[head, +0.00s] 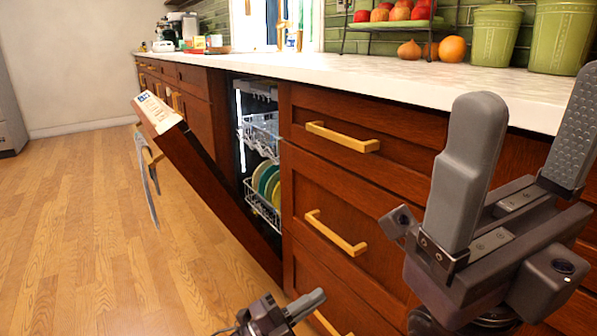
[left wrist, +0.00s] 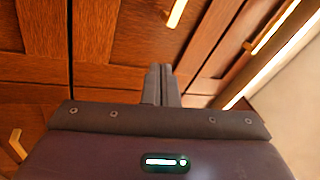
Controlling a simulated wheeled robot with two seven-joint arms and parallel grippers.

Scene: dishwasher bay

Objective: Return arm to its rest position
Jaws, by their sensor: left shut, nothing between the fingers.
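My left gripper (head: 316,297) is at the bottom centre of the head view, low in front of the drawer fronts. Its fingers are together and empty. In the left wrist view its shut fingers (left wrist: 160,72) point towards the brown cabinet fronts, with nothing between them. My right gripper (head: 535,95) is large and near at the right of the head view. Its two grey fingers stand upright and wide apart, with nothing held between them. Most of both arms is out of view.
The dishwasher door (head: 205,165) hangs partly open and tilted, with a grey towel (head: 146,180) on its handle. Plates (head: 266,182) stand in the lower rack. Drawers with gold handles (head: 342,137) are close to my grippers. The wooden floor (head: 90,240) at left is clear.

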